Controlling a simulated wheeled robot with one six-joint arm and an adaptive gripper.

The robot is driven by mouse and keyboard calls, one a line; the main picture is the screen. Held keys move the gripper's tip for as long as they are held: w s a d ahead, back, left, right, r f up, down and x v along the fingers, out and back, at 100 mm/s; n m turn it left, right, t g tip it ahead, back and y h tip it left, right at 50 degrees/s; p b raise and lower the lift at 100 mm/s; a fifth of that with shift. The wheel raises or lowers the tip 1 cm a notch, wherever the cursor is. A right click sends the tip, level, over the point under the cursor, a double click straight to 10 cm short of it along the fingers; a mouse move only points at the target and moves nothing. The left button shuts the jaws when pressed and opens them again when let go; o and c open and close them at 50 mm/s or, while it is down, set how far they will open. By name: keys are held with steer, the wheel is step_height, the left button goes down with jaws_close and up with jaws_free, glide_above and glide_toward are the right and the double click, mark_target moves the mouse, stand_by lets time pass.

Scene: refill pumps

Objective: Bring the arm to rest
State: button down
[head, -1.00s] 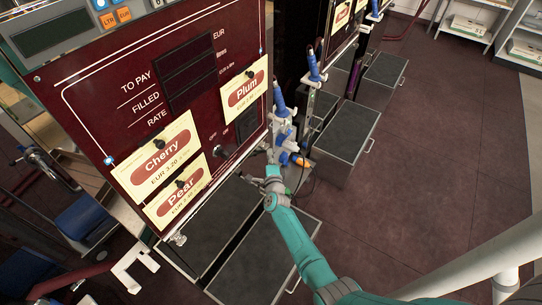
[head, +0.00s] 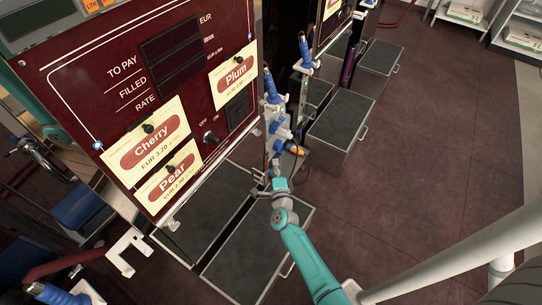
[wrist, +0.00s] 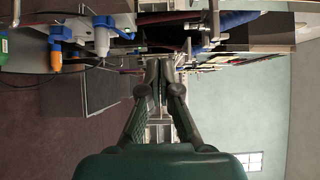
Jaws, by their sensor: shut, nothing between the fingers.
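My teal arm (head: 305,258) reaches up from the bottom of the head view toward the right edge of the dark red pump. My gripper (head: 276,166) is at its far end, small and partly hard to make out, close to the blue and white nozzles (head: 278,132). In the wrist view my gripper (wrist: 160,64) shows its two fingers together at the tips, with nothing between them. The pump panel (head: 125,75) carries paper labels reading Cherry, Pear and Plum.
Grey-topped metal boxes (head: 245,250) stand on the floor below the arm. Another box (head: 340,122) is beyond the nozzles. An orange-tipped nozzle (head: 294,150) is just right of the gripper; it also shows in the wrist view (wrist: 56,58). The floor (head: 430,170) at right is clear.

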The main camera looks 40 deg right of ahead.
steer(key=shift+s+a, duration=0.1)
steer(key=shift+s, duration=0.1)
steer(key=s+a+r+n+y, duration=0.15)
steer(key=s+a+n, duration=0.45)
steer(key=s, duration=0.6)
steer(key=s+a+r+n+y, duration=0.1)
steer(key=s+a+n+y, duration=0.2)
steer(key=s+a+n, duration=0.7)
steer(key=s+a+r+n+y, duration=0.1)
steer(key=s+r+n, duration=0.3)
steer(key=s+r, duration=0.5)
steer(key=s+a+r+n+y, duration=0.2)
steer(key=s+r+n+y, duration=0.1)
steer(key=s+r, duration=0.6)
steer(key=s+n, duration=0.1)
steer(key=s, duration=0.2)
steer(key=shift+s+a+g, duration=0.3)
steer(key=shift+s+g, duration=0.1)
steer(key=c, duration=1.9)
jaws_free()
steer(key=shift+y, duration=0.25)
